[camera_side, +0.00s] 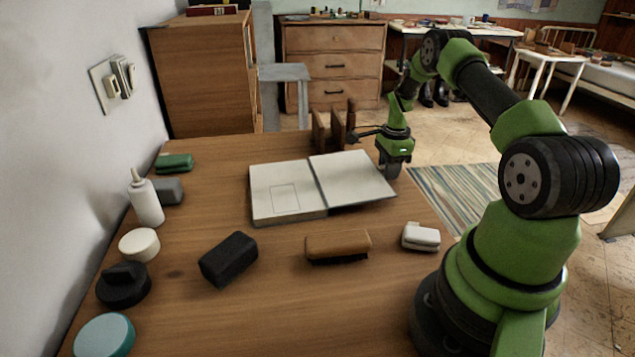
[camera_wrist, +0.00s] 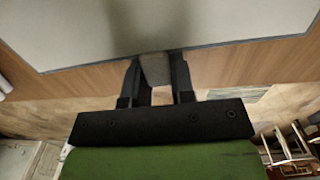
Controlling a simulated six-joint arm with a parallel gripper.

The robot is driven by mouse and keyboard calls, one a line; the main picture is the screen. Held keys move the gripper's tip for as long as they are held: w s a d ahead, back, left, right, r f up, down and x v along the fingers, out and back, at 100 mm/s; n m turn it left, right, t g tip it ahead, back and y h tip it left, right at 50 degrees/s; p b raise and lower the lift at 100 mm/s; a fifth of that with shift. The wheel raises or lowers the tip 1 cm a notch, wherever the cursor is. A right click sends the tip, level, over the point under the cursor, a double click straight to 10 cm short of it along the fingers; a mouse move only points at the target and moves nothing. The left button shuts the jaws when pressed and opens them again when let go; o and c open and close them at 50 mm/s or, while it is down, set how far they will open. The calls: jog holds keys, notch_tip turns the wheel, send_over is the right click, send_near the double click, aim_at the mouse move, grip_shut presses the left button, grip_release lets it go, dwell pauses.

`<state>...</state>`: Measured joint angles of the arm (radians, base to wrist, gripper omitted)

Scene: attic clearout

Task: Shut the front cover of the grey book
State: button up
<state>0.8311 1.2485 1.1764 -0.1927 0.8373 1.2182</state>
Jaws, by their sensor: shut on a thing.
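The grey book lies open on the table in the side view. Its page block (camera_side: 285,192) is on the left, pale with a faint rectangle on the page. The front cover (camera_side: 352,178) is spread out to the right and looks nearly flat. My gripper (camera_side: 389,171) points down at the cover's far right edge. In the wrist view the cover (camera_wrist: 160,25) fills the top, with a dark border. There my gripper (camera_wrist: 155,80) has a small grey piece between its two fingers, at the cover's edge; the exact contact is partly hidden.
A brown brush (camera_side: 338,244), a black block (camera_side: 228,259) and a white item (camera_side: 421,237) lie in front of the book. A white bottle (camera_side: 146,198) and several small things line the left edge. Wooden bookends (camera_side: 333,128) stand behind the book. The table's right edge is close to the cover.

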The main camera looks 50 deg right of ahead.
jog(key=shift+w+a+r+g+h, duration=0.1)
jog(key=shift+r+g+h, duration=0.3)
jog(key=shift+r, duration=0.4)
jog(key=shift+w+a+r+g+h, duration=0.1)
jog(key=shift+r+g+h, duration=0.25)
jog(key=shift+r, duration=0.45)
jog(key=shift+r, duration=0.1)
jog(key=shift+w+a+r+g+h, duration=0.2)
jog(key=shift+r+g+h, duration=0.2)
jog(key=shift+r, duration=0.4)
jog(key=shift+w+a+r+g+h, duration=0.1)
jog(key=shift+a+r+g+h, duration=0.15)
jog(key=shift+r+h, duration=0.35)
jog(key=shift+r, duration=0.15)
jog(key=shift+r, duration=0.15)
jog(key=shift+w+a+r+g+h, duration=0.2)
jog(key=shift+r+g, duration=0.05)
jog(key=shift+r, duration=0.2)
jog(key=shift+w+a+r+g+h, duration=0.15)
jog(key=shift+a+r+g+h, duration=0.1)
jog(key=shift+r, duration=0.25)
jog(key=shift+w+a+r+g+h, duration=0.15)
jog(key=shift+w+r+g+h, duration=0.05)
jog(key=shift+r, duration=0.25)
